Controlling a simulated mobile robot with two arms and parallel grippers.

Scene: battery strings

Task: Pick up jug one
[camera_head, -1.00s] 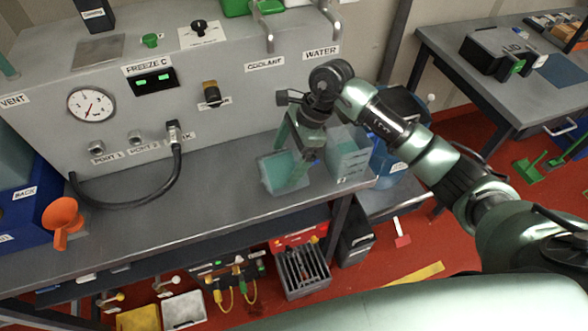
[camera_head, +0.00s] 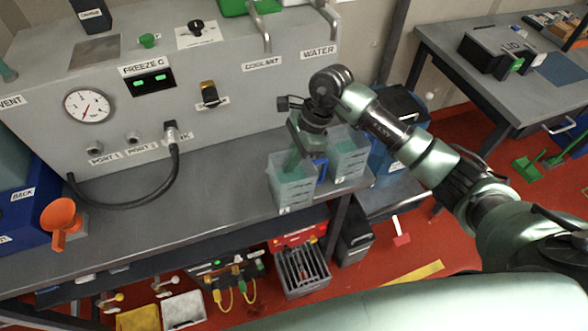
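A translucent jug (camera_head: 292,196) with teal contents stands upright in the picture near the front edge of the bench, with a small label low on its front. A second similar jug (camera_head: 350,160) stands to its right at the bench's right end. I cannot read which label is which. My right gripper (camera_head: 294,162) is at the left jug, with a green finger over or inside its top. The other finger is hidden, so its grip is unclear. A blue part (camera_head: 320,168) shows between the jugs. I cannot tell whether the left jug touches the bench. My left gripper is not in view.
The grey bench (camera_head: 215,190) is clear to the left, up to a black hose (camera_head: 128,205) and an orange funnel (camera_head: 62,222). A machine panel (camera_head: 230,75) with taps stands behind. Blue containers (camera_head: 400,150) stand right of the bench.

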